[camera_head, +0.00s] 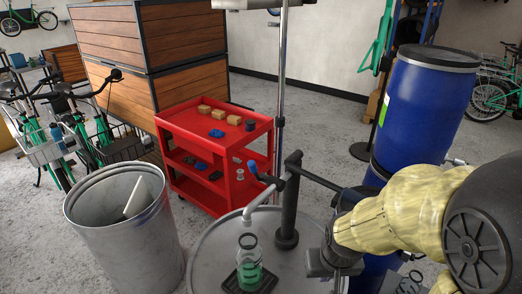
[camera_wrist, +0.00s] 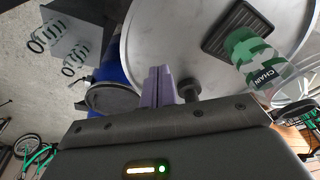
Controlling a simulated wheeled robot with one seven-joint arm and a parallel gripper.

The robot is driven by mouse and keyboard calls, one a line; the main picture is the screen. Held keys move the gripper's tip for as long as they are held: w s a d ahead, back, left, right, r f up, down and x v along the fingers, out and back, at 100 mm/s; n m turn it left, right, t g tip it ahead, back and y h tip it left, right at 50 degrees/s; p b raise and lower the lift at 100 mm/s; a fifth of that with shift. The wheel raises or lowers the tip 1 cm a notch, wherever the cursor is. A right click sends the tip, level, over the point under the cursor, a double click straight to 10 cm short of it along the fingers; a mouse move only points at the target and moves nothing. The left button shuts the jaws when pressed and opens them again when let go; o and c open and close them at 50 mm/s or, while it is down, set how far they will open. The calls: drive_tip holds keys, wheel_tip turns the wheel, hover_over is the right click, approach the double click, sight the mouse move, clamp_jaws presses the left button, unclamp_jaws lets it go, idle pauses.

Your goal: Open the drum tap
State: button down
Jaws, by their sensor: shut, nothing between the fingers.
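A clear jar with a green label (camera_head: 248,265) stands below the spout on a dark drip tray; the jar also shows in the wrist view (camera_wrist: 255,62). My gripper (camera_wrist: 159,85) is shut and empty, over the round metal top (camera_wrist: 150,30). In the head view my gripper (camera_head: 328,262) is right of the post and lower than the lever, apart from it; its fingertips are not clear there. The lever is not visible in the wrist view.
A blue drum (camera_head: 425,110) with a dark lid stands at the right, behind my arm. A grey metal bin (camera_head: 125,240) is at the left. A red cart (camera_head: 235,185) with small parts is behind the round top. A chrome pole (camera_head: 280,90) rises behind the tap.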

drive_tip(key=w+a+r+n+p, duration=0.1)
drive_tip(key=w+r+p, duration=0.2)
drive_tip(key=r+p, duration=0.55)
drive_tip(key=w+a+r+n+p, duration=0.1)
drive_tip(key=w+r+p, duration=0.3)
drive_tip(key=r+p, duration=0.45)
drive_tip(key=w+a+r+n+g+y, duration=0.1)
drive_tip(key=w+a+r+n, duration=0.1)
drive_tip(key=w+r, duration=0.4)
drive_tip(key=w+a+r+n+g+y, duration=0.1)
drive_tip(key=w+a+r+n+g, duration=0.1)
drive_tip(key=w+r, duration=0.4)
wheel_tip(320, 180, up, 4)
drive_tip(key=shift+w+a+f+n+y+p, duration=0.15)
drive_tip(key=shift+a+n+y+p, duration=0.25)
drive_tip(key=shift+a+n, duration=0.5)
drive_tip(key=shift+a, duration=0.1)
drive_tip(key=s+a+f+p, duration=0.2)
drive_tip(key=a+f+p, duration=0.2)
drive_tip(key=f, duration=0.6)
drive_tip(key=shift+a+f, duration=0.4)
drive_tip(key=shift+a, duration=0.45)
